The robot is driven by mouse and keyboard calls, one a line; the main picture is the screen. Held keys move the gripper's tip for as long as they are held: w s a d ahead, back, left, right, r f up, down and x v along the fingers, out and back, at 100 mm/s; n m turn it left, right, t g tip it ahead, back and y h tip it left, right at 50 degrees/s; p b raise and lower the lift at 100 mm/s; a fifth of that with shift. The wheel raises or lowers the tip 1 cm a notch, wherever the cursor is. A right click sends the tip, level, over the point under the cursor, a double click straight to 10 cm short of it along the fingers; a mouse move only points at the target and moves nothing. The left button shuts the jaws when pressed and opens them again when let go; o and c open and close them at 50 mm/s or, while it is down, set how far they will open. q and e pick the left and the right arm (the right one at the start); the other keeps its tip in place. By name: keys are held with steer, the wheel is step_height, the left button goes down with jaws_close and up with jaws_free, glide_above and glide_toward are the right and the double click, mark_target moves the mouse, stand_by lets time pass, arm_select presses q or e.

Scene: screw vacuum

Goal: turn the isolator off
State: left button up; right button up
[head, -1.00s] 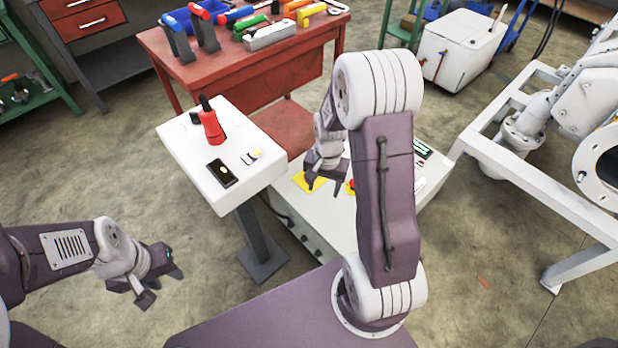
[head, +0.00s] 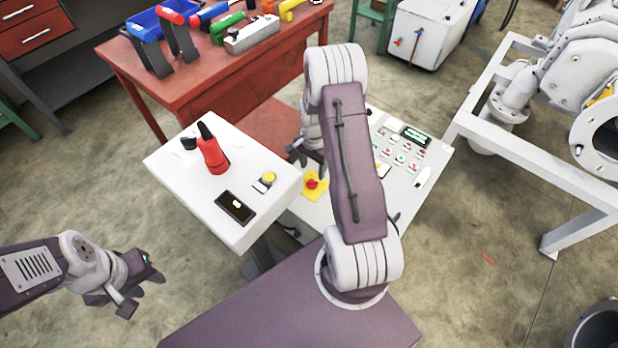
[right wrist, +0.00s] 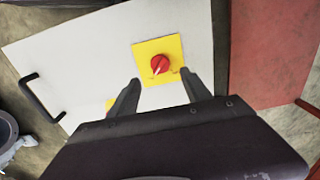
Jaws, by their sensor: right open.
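The isolator (head: 312,184) is a red rotary knob on a yellow square plate, on the pale control panel (head: 335,205). In the right wrist view the red knob (right wrist: 160,64) sits on its yellow plate (right wrist: 148,49), between and just beyond my fingertips. My right gripper (head: 305,158) is partly hidden behind my own arm in the head view, close to the isolator. In the right wrist view my right gripper (right wrist: 162,85) is open and empty, its fingers apart from the knob. My left gripper (head: 140,285) hangs at the left, away from the panel; its jaw gap is unclear.
A white pedestal (head: 185,165) holding a red handheld tool (head: 212,150) and a black phone-like device (head: 235,207) stands left of the panel. A red workbench (head: 185,85) with tools is behind. A white frame (head: 500,140) stands right. Panel buttons (head: 400,158) lie right of my arm.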

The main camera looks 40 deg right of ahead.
mark_target(312, 181)
step_height(312, 181, down, 8)
steer(key=shift+r+b, duration=0.25)
steer(key=shift+b, duration=0.9)
